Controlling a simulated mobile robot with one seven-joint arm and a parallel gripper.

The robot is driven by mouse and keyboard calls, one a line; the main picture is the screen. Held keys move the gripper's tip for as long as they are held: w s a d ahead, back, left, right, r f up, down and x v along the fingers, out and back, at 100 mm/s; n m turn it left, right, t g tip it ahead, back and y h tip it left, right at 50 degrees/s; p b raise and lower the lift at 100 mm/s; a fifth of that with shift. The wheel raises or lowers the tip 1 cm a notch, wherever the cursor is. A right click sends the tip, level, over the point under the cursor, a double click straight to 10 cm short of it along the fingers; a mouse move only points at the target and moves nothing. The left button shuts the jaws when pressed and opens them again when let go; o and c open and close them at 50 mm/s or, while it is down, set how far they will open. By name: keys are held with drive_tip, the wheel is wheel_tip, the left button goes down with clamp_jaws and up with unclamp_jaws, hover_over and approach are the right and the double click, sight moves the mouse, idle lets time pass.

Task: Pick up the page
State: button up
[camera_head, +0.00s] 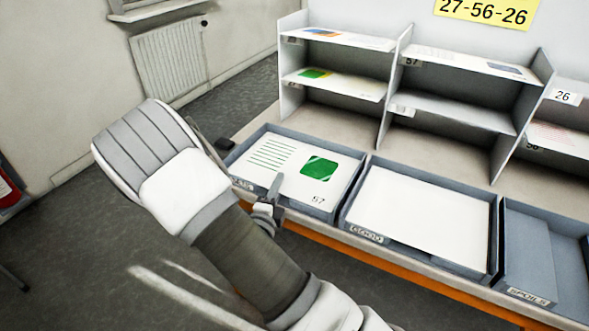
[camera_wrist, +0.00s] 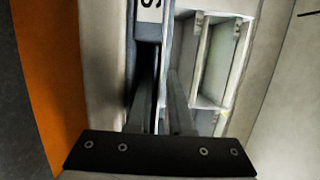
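The white page (camera_head: 321,168) with green printed stripes, a green square and the number 57 lies in the left grey tray (camera_head: 327,216). My gripper (camera_head: 277,187) is at the front wall of this tray, over the page's near edge in the head view. My arm hides part of the tray's front label. In the wrist view, the dark fingers (camera_wrist: 163,100) point at the tray's wall, beside a label ending in S. I cannot tell whether they touch the page or hold its edge.
A middle tray (camera_head: 494,235) marked GOOD holds a blank white sheet (camera_head: 425,215). Shelves (camera_head: 400,85) with printed pages stand behind the trays. A yellow sign (camera_head: 485,12) reads 27-56-26. Open floor lies at left.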

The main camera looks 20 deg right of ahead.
sight(295, 166)
drive_tip(key=shift+x, duration=1.6)
drive_tip(key=shift+s+d, duration=0.1)
clamp_jaws()
